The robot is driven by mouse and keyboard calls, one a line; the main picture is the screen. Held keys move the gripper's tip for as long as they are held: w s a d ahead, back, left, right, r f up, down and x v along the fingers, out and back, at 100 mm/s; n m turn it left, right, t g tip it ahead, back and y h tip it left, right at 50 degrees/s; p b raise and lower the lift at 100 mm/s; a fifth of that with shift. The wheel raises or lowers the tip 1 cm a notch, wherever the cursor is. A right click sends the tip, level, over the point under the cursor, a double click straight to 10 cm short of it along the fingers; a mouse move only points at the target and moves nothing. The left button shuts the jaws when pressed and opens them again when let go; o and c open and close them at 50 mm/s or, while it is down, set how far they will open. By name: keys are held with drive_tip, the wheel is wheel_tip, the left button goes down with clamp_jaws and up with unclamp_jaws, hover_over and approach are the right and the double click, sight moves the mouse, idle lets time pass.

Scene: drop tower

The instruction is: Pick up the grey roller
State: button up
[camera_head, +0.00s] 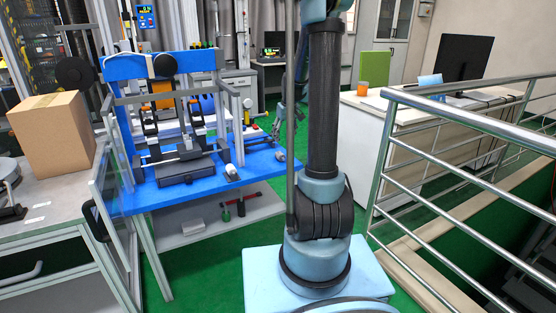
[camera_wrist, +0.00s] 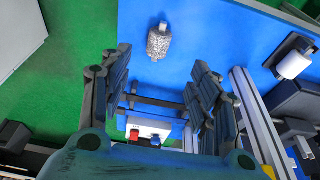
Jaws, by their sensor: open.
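The grey roller (camera_wrist: 158,42) is a short speckled cylinder with a pale end. It lies on the blue table (camera_wrist: 200,25), and nothing touches it in the wrist view. In the head view a small grey roller (camera_head: 280,155) lies near the table's right edge. My gripper (camera_wrist: 160,62) is open and empty, its two dark fingers spread wide. In the wrist view the roller shows between and just beyond the fingertips. In the head view my arm column hides much of the gripper.
A metal frame post (camera_wrist: 252,115) stands right of my fingers. A white roller on a black mount (camera_wrist: 293,63) lies beyond it. A box with red and blue buttons (camera_wrist: 148,128) sits on the table. A metal railing (camera_head: 450,115) stands right of my arm.

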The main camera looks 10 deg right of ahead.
sight(280, 153)
drive_tip(key=shift+x, duration=6.2)
drive_tip(key=shift+w+d, duration=0.1)
drive_tip(key=c, duration=1.3)
